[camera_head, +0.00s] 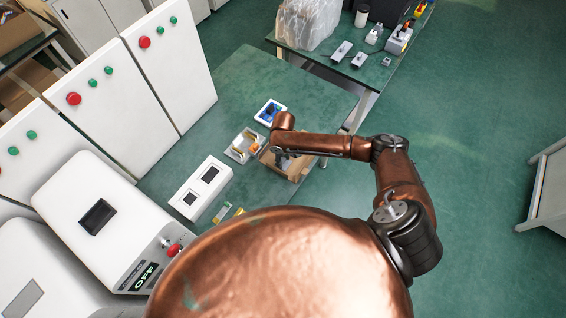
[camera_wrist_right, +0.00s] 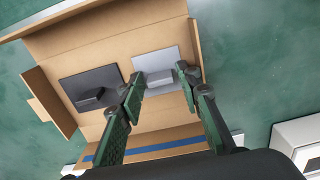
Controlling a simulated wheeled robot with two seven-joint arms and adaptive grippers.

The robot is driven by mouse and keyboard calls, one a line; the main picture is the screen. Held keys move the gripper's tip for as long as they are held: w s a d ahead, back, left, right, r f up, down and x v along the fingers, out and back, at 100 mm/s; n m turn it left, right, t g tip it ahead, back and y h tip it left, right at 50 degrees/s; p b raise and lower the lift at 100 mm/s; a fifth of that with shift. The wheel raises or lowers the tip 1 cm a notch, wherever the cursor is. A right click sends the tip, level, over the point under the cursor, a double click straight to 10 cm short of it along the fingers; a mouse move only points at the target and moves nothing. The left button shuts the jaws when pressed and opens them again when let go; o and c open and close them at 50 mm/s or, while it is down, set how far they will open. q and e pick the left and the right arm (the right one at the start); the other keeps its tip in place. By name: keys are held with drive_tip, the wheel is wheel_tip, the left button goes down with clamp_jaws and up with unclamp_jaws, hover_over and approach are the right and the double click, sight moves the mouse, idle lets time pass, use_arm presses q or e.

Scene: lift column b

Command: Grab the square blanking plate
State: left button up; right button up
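An open cardboard box (camera_wrist_right: 108,33) fills the middle of the right wrist view. Inside it lie a light grey plate (camera_wrist_right: 146,62) and a dark grey plate (camera_wrist_right: 84,84), each with a raised block. The light plate looks close to square, but foreshortening leaves the exact shapes unclear. My right gripper (camera_wrist_right: 160,73) is open, its fingertips on either side of the light plate's block, with no clear grip on it. In the head view the right gripper (camera_head: 283,160) reaches into the box (camera_head: 296,172), and the plates are hidden. My left gripper is not in view.
On the green table (camera_head: 232,98), a white unit with two dark square openings (camera_head: 203,188), a small tray (camera_head: 245,146) and a blue-and-white tray (camera_head: 270,111) stand left of the box. White cabinets (camera_head: 168,62) line the left side. The table is bare toward the back.

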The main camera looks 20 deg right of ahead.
drive_tip(key=shift+f, duration=0.15)
drive_tip(key=c, duration=0.7)
